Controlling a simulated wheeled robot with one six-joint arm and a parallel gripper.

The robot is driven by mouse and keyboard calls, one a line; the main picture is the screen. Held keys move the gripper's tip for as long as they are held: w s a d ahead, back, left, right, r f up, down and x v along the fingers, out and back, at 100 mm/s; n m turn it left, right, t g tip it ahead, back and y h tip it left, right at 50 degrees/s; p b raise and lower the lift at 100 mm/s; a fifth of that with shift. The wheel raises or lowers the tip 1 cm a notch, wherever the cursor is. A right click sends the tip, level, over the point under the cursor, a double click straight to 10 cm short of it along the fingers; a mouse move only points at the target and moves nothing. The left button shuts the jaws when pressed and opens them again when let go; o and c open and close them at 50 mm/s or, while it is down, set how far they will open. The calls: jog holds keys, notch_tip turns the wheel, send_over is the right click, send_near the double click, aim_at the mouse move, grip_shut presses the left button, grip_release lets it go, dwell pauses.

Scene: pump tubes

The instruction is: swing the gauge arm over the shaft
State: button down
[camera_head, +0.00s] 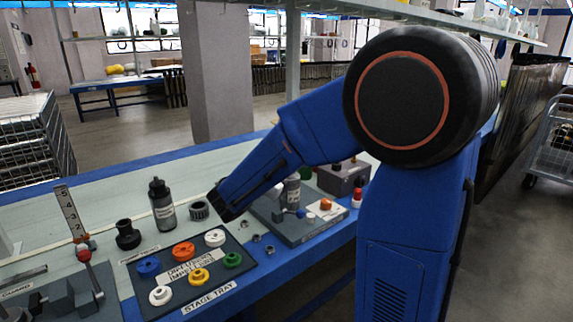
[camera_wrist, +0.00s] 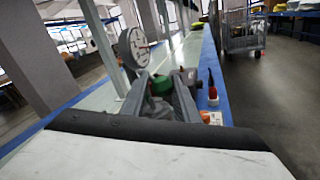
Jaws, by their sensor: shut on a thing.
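In the wrist view my gripper (camera_wrist: 161,80) has its two grey fingers on either side of a green knob-like piece (camera_wrist: 159,86), shut on it. A round white-faced dial gauge (camera_wrist: 133,47) stands upright just beyond the left finger, with a short stem on its right side. How the green piece joins the gauge is hidden. In the head view my blue arm reaches down over the bench and hides the gauge and my fingertips. A grey fixture plate (camera_head: 306,234) with a grey cylinder (camera_head: 291,190) is beside the arm. I cannot pick out the shaft.
A dark stage tray (camera_head: 236,283) holds several coloured impellers. A dark bottle (camera_head: 161,204) and black fittings stand behind it. A numbered upright scale (camera_head: 70,210) stands left.

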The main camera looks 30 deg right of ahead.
jog(key=shift+s+d, duration=0.25)
jog(key=shift+d, duration=0.1)
jog(key=c, duration=1.7)
grip_release()
jog(key=shift+o, duration=0.9)
jog(key=shift+d, duration=0.2)
jog(key=shift+s+a, duration=0.15)
jog(key=shift+a, duration=0.35)
jog(key=v, duration=1.6)
jog(key=shift+a, duration=0.2)
